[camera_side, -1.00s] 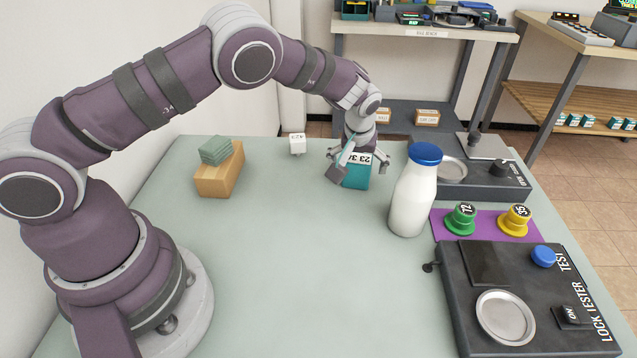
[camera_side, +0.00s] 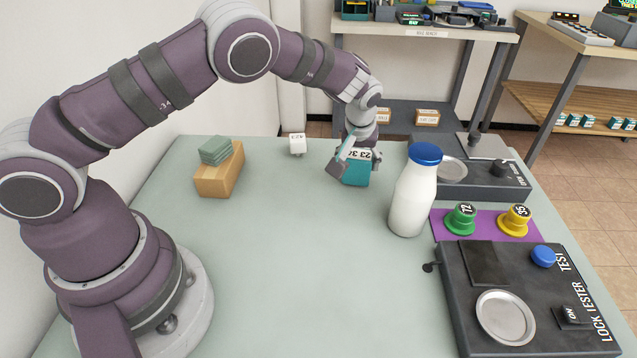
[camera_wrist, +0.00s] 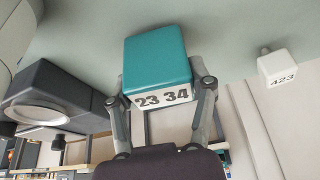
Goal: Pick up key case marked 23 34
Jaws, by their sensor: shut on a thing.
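The teal key case (camera_side: 356,172) with a white label strip reading 23 34 is near the far edge of the table in the side view. It also shows in the wrist view (camera_wrist: 158,58), with its label facing the camera. My gripper (camera_side: 357,160) is shut on the key case, with one finger on each side of it. In the wrist view the gripper's fingers (camera_wrist: 163,97) press against its left and right sides. In the side view the case looks level and at or very near the table top; I cannot tell whether it touches.
A white bottle with a blue cap (camera_side: 413,195) stands just right of the case. A white block marked 423 (camera_side: 297,144) is to its left. A wooden block (camera_side: 219,172) with green pieces is further left. Dark testers (camera_side: 465,300) fill the right side; the front middle is clear.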

